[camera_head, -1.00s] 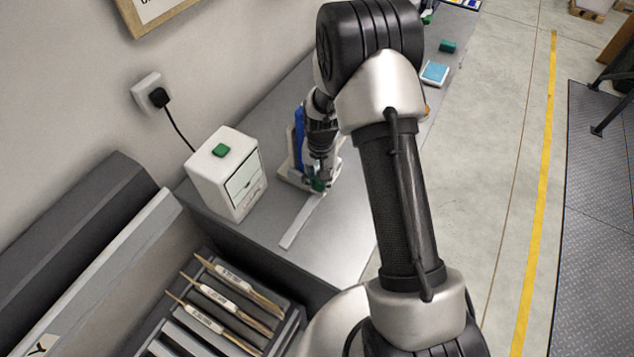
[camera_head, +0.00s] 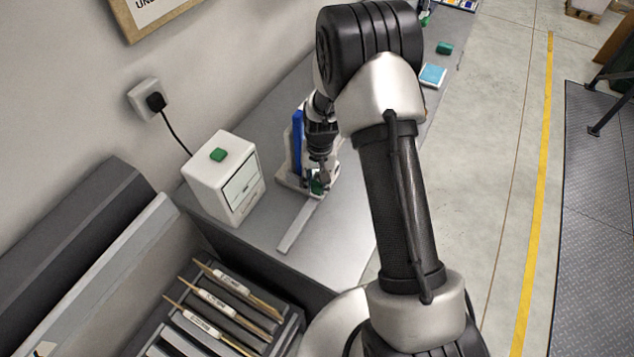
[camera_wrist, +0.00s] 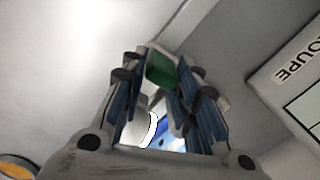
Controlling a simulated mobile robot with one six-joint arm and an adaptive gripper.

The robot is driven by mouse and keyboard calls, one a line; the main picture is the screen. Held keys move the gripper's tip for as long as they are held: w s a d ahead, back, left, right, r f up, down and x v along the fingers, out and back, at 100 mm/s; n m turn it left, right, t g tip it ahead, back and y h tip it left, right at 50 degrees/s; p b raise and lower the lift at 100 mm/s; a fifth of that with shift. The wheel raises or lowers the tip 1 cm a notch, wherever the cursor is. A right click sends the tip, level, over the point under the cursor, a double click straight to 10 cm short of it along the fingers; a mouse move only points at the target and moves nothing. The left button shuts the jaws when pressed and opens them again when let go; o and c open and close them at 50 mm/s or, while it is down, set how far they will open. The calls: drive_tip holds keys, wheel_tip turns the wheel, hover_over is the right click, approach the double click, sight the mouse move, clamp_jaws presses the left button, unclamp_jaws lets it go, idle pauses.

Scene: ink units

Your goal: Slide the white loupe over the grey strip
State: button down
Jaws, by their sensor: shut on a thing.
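My gripper (camera_head: 317,184) is low over the bench, at the far end of the grey strip (camera_head: 297,227). The strip lies flat and its near part is bare. In the wrist view my gripper (camera_wrist: 160,72) is shut on a green block-shaped part (camera_wrist: 161,69), which also shows in the head view (camera_head: 317,188). I take this part to be the loupe's grip. A white rounded piece (camera_wrist: 139,132) shows between the fingers, possibly the white loupe's body. Most of the loupe is hidden, and I cannot tell whether it touches the strip.
A white drawer box (camera_head: 212,181) with a green knob stands left of the strip. A pale holder with a blue upright (camera_head: 298,140) stands behind my gripper. A tray of labelled tools (camera_head: 225,305) is in front. A label reading LOUPE (camera_wrist: 297,62) shows at right.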

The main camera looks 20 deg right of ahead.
drive_tip(key=n, duration=0.9)
drive_tip(key=d+r+n, duration=0.1)
drive_tip(key=n, duration=0.3)
drive_tip(key=shift+w+d+n, duration=0.1)
drive_tip(key=shift+w+n, duration=0.2)
drive_tip(key=shift+w, duration=0.1)
drive_tip(key=c, duration=1.6)
unclamp_jaws()
drive_tip(key=shift+o, duration=0.2)
drive_tip(key=shift+w+r+m, duration=0.1)
drive_tip(key=shift+r+m, duration=0.35)
drive_tip(key=shift+m, duration=0.15)
drive_tip(key=r+m, duration=0.2)
drive_tip(key=w+r+m, duration=0.1)
drive_tip(key=shift+a+m, duration=0.25)
drive_tip(key=shift+m, duration=0.15)
wheel_tip(320, 180, up, 7)
drive_tip(key=s+m, duration=0.2)
drive_tip(key=m, duration=0.6)
